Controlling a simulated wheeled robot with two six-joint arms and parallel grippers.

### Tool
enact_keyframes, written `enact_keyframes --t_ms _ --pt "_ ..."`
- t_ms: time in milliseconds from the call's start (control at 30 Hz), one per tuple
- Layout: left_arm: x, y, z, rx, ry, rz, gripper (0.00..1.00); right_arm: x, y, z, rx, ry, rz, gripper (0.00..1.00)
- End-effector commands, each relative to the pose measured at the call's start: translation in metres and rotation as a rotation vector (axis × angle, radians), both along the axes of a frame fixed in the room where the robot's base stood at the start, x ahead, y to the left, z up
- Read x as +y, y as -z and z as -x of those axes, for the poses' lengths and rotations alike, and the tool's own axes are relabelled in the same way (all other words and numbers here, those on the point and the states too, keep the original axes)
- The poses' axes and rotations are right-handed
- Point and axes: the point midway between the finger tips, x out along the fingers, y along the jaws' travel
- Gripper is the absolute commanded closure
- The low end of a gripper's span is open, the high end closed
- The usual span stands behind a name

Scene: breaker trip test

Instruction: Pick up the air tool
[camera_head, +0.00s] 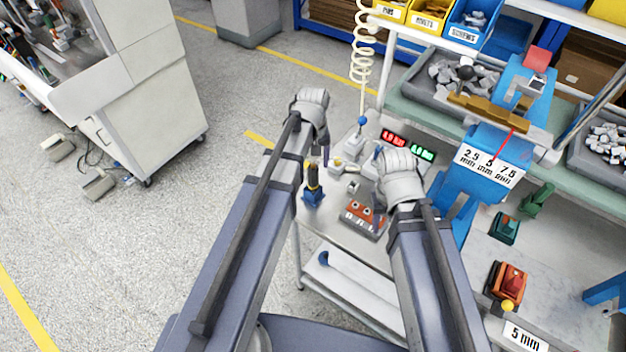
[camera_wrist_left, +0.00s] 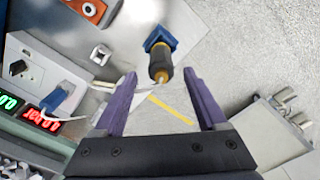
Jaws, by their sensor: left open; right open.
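The air tool (camera_head: 313,180), black and yellow, stands upright in a blue holder (camera_head: 312,197) at the left edge of a metal cart top. In the left wrist view the tool (camera_wrist_left: 160,62) shows between and just beyond the purple fingertips of my open left gripper, with the blue holder (camera_wrist_left: 158,37) behind it. My left gripper (camera_head: 325,154) is above and beyond the tool in the head view, and no contact shows. My right gripper (camera_head: 378,196) is open over the cart, right of the tool; its fingers are partly hidden.
A red-brown block with round sockets (camera_head: 363,216) lies on the cart below my right gripper. A white unit with a blue plug (camera_head: 349,147) and red and green displays (camera_head: 393,138) is behind. A coiled hose (camera_head: 362,60) hangs above.

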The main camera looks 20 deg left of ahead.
Motion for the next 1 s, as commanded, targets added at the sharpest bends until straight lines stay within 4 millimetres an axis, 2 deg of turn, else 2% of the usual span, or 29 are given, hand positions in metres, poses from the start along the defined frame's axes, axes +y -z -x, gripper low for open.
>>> enact_keyframes --t_ms 400,733,1000 --pt "-0.001 0.048 0.007 0.000 0.000 0.000 0.26 0.000 0.047 0.000 0.000 0.002 0.000 0.50" --pt "-0.001 0.050 0.007 0.000 0.000 0.000 0.26 0.000 0.050 0.000 0.000 0.002 0.000 0.50" --pt "-0.001 0.050 0.007 0.000 0.000 0.000 0.55 0.000 0.050 0.000 0.000 0.002 0.000 0.50"
